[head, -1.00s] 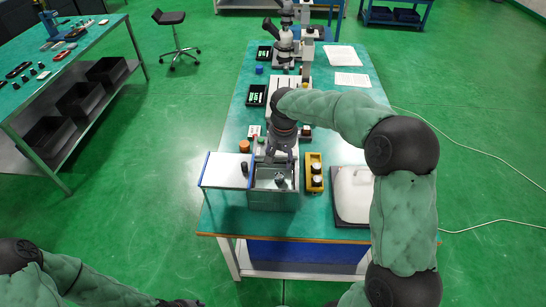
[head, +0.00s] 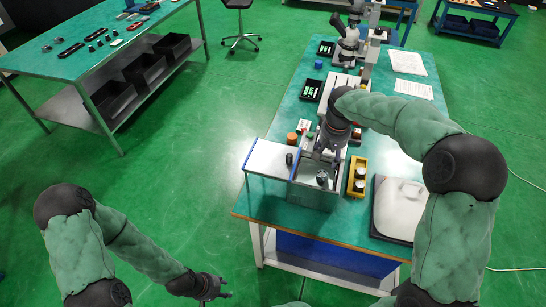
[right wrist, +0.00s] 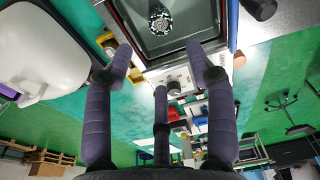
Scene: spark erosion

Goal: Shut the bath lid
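The bath (head: 313,196) is a grey metal box at the table's near left corner, open on top. A dark round fixture (right wrist: 160,20) shows inside it in the right wrist view. The lid (head: 268,157) is a pale panel with blue edges, lying flat and open left of the bath. A dark knob (head: 289,158) stands on it near the bath. My right gripper (head: 322,154) is over the bath's back part; its fingers (right wrist: 162,68) are spread and empty in the right wrist view. My left gripper (head: 222,293) is low, off the table; its finger opening is unclear.
A yellow holder (head: 357,177) with capped bottles stands close right of the bath. A white-covered device (head: 399,208) sits further right. An orange cap (head: 292,138) is behind the lid. Floor left of the table is clear.

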